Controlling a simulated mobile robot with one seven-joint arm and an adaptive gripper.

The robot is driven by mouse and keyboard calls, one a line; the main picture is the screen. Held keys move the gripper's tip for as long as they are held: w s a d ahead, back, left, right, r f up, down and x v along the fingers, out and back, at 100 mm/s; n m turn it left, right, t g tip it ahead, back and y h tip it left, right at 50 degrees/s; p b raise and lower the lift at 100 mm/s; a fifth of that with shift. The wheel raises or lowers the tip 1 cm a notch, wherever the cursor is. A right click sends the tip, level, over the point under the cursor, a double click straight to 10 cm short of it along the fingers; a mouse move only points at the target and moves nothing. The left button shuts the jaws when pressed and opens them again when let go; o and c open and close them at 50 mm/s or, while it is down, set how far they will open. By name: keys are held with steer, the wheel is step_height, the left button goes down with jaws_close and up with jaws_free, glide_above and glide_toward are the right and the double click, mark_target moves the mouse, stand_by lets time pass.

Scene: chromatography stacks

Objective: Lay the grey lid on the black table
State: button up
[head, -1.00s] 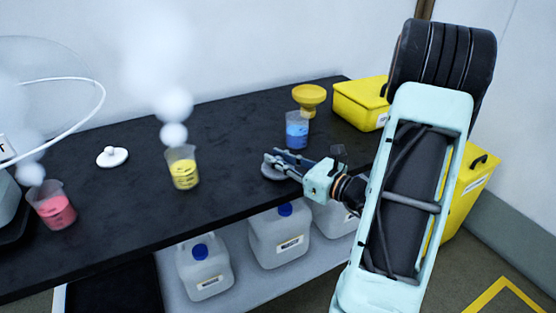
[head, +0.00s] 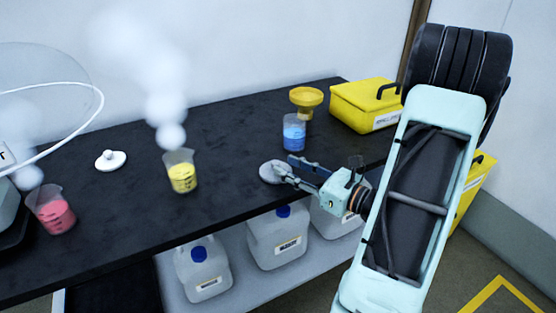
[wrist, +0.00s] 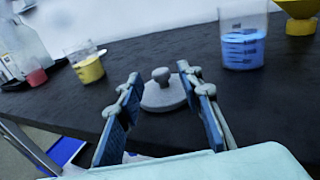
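The grey lid (wrist: 164,97), a round disc with a knob on top, lies flat on the black table (head: 225,199) near its front edge. It also shows in the head view (head: 270,172), left of my gripper. My gripper (wrist: 160,86) is open in the wrist view, with one finger on each side and the lid between and just beyond the fingertips. The fingers do not appear to touch the lid. In the head view my gripper (head: 281,169) is low over the table edge, with its fingertips at the lid.
A beaker of blue liquid (head: 294,133) stands behind the lid, with a yellow funnel (head: 306,98) behind that. Beakers of yellow (head: 182,177) and red liquid (head: 55,215) steam to the left, near a white lid (head: 110,160). A yellow box (head: 362,105) stands back right.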

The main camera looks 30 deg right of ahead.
steer(key=p+v, duration=0.1)
steer(key=v, duration=0.6)
stand_by(0.3)
